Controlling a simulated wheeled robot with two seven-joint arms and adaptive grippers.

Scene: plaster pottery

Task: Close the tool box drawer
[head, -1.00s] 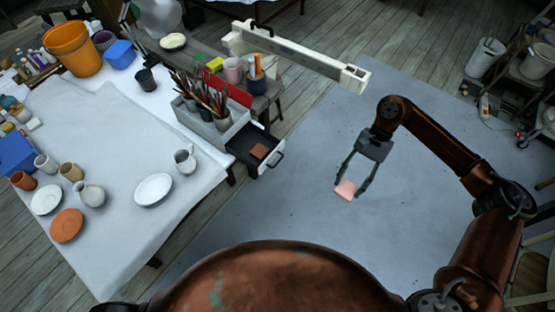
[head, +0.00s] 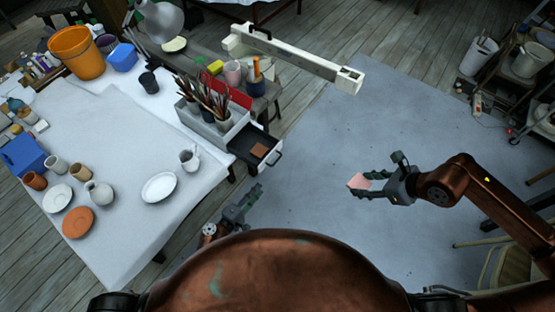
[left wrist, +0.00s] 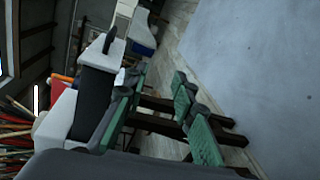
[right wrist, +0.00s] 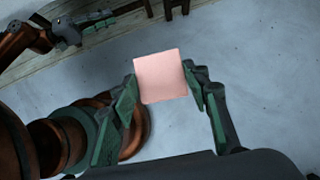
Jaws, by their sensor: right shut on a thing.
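The grey tool box (head: 238,120) stands at the right edge of the white table, with brushes in pots on it. Its drawer (head: 272,147) is pulled out and holds a small brown square (head: 258,150). My left gripper (head: 256,195) is open and empty, below and in front of the drawer. In the left wrist view the drawer's dark side (left wrist: 92,100), white front and black handle (left wrist: 110,40) show left of and beyond the fingers; contact is not visible. My right gripper (head: 366,184) is shut on a pink square tile (right wrist: 161,76), away from the table over the floor.
The white table (head: 120,140) carries plates, cups and a jug (head: 189,159) near the tool box. A long white beam-like object (head: 300,62) lies behind the drawer. The grey floor mat (head: 330,130) right of the drawer is clear.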

